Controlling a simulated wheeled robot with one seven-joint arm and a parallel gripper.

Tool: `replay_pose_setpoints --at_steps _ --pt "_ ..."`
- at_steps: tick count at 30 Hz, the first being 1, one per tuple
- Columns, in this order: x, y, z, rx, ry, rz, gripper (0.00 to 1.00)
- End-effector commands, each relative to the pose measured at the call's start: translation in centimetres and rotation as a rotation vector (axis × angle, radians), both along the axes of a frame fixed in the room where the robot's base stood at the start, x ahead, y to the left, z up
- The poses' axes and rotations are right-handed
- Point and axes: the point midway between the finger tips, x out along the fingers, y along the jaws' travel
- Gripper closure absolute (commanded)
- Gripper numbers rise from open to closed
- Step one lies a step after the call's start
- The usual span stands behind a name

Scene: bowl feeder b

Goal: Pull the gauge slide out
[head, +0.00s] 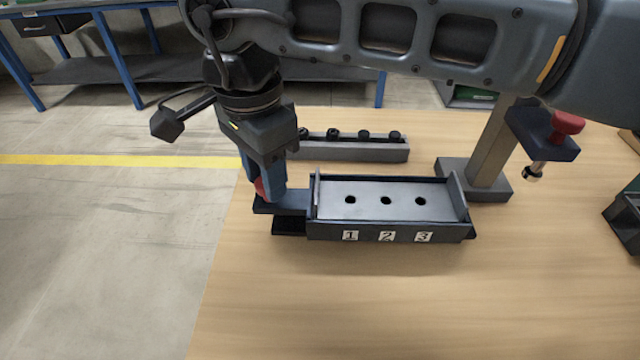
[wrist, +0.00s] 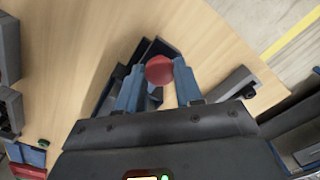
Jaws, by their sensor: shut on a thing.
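The gauge fixture (head: 390,232) is a dark, low tray with a grey top plate with three holes, labelled 1, 2 and 3. The gauge slide (head: 294,200) shows as a dark blue plate sticking out at its left end. Its red knob (head: 260,188) also shows in the wrist view (wrist: 159,70). My gripper (head: 264,186) points down with its blue fingers shut on the red knob, one finger on each side. The fingers partly hide the knob in the head view. How much of the slide is inside the fixture is hidden.
A grey rack (head: 350,151) with several dark pegs stands behind the fixture. A post (head: 490,150) with a red-knobbed device (head: 566,124) stands at the right. Dark bins (head: 627,215) sit at the far right edge. The wooden table (head: 400,300) is clear in front; its left edge is near my gripper.

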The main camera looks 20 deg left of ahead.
Motion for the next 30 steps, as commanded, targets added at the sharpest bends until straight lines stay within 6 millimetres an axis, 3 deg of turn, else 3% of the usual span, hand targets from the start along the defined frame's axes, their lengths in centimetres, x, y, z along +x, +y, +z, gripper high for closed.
replay_pose_setpoints --at_steps 3,10,26,27,30 --pt "-0.7 2.4 -0.2 0.002 0.0 0.003 1.0" --pt "-1.5 4.9 -0.1 0.003 0.001 0.001 1.0" --pt "-1.7 5.9 0.1 0.008 0.0 0.002 1.0" --pt "-1.7 5.9 0.1 0.008 0.0 0.002 0.63" --pt "-1.7 5.9 0.1 0.007 0.0 0.002 0.53"
